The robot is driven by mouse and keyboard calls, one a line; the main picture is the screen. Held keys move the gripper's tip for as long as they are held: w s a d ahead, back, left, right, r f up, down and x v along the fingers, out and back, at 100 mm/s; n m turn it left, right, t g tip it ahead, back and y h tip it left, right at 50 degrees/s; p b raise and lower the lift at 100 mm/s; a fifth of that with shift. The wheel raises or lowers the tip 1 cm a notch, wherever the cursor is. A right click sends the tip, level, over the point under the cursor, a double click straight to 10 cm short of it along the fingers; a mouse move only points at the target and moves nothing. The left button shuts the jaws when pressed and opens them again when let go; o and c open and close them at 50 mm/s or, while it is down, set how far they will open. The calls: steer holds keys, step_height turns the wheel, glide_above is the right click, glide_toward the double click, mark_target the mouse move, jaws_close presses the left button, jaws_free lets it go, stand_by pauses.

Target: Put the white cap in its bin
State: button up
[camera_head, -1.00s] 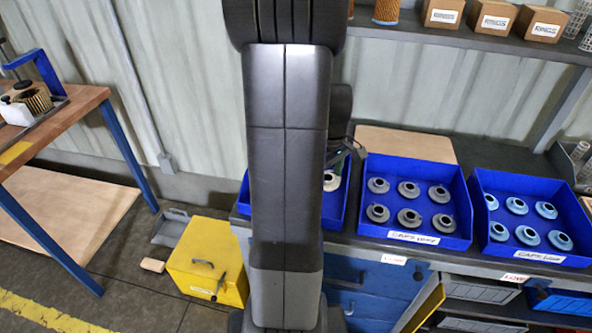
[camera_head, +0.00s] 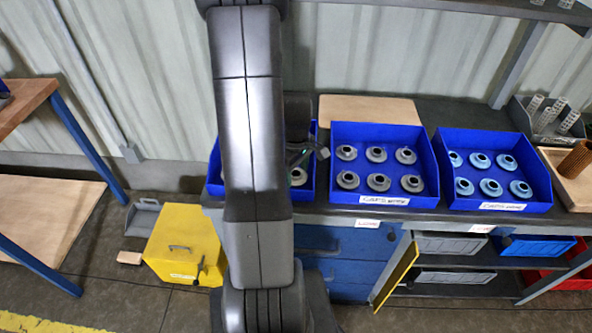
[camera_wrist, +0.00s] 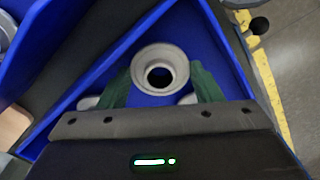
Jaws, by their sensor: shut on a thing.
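The white cap (camera_wrist: 178,60), a pale flanged ring with a dark central hole, sits between the green fingers of my gripper (camera_wrist: 160,84) in the wrist view. My gripper is shut on it, above the blue floor of a bin (camera_wrist: 222,30). Pale shapes show behind both fingers, mostly hidden. In the head view, my arm hides much of the leftmost blue bin (camera_head: 308,140), and my gripper is only partly visible there. A pale cap (camera_head: 299,176) shows in that bin's area; I cannot tell whether it is the held one.
A blue bin of grey caps (camera_head: 383,198) stands right of the leftmost bin, and a bin of light-blue caps (camera_head: 545,190) farther right. A wooden board (camera_head: 370,108) lies behind them. A yellow box (camera_head: 183,245) stands on the floor at left.

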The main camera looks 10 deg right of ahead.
mark_target(296, 173)
steer(key=shift+f, duration=0.2)
steer(key=o, duration=0.9)
steer(key=shift+o, duration=0.2)
steer(key=shift+r, duration=0.1)
step_height(296, 173, up, 12)
steer(key=shift+r, duration=0.15)
